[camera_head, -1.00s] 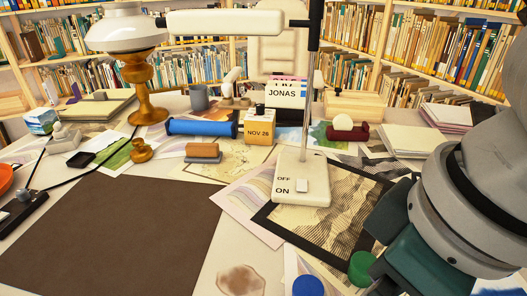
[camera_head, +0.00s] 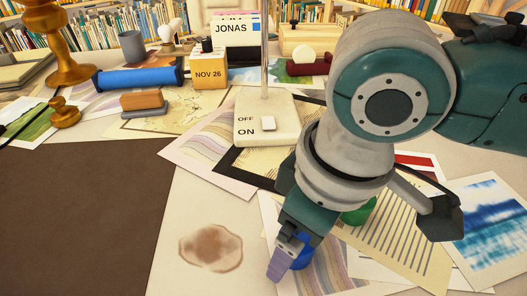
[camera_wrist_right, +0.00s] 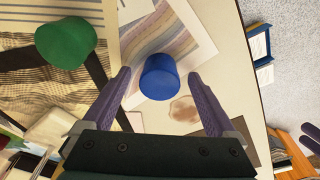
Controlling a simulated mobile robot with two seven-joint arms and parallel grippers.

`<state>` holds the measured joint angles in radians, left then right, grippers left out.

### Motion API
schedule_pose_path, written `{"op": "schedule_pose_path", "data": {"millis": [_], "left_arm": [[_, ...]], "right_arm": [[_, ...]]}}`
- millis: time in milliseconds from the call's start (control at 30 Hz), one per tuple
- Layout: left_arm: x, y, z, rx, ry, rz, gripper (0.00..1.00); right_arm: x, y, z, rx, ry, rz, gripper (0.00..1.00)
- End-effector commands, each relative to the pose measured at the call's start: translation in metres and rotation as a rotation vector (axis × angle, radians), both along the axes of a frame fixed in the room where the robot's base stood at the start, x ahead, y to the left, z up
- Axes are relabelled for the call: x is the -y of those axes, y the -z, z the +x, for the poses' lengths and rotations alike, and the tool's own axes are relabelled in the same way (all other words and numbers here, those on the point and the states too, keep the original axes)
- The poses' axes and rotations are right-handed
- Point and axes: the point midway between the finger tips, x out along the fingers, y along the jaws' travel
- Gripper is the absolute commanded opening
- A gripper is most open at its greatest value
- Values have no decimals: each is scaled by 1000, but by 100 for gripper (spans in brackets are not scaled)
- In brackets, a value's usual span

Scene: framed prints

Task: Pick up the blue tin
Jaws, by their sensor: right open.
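The blue tin (camera_wrist_right: 160,77) stands on a striped print in the right wrist view, between the two purple fingers of my right gripper (camera_wrist_right: 158,76). The gripper is open, with a gap on each side of the tin. In the head view the blue tin (camera_head: 304,258) is partly hidden behind a finger of my right gripper (camera_head: 284,256). Purple parts at the right edge of the right wrist view look like fingers of my left gripper (camera_wrist_right: 311,136); their opening is unclear.
A green tin (camera_head: 357,213) stands close behind the blue one; it also shows in the right wrist view (camera_wrist_right: 66,42). The white lamp base (camera_head: 267,120) stands further back. Loose prints lie around. The tabletop by the brown stain (camera_head: 211,247) is clear.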

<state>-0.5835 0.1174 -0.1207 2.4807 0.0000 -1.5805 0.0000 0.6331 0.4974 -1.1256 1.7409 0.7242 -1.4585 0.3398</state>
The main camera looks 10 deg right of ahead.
Motion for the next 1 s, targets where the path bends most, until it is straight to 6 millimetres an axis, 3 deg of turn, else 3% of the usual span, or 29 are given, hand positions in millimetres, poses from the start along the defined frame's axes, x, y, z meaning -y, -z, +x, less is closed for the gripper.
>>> {"op": "schedule_pose_path", "data": {"millis": [267,1000], "left_arm": [[-1,1,1,3,3,5,50],[-2,1,1,4,2,5,50]], "right_arm": [[0,4,0,0,0,0,92],[0,3,0,0,0,0,9]]}}
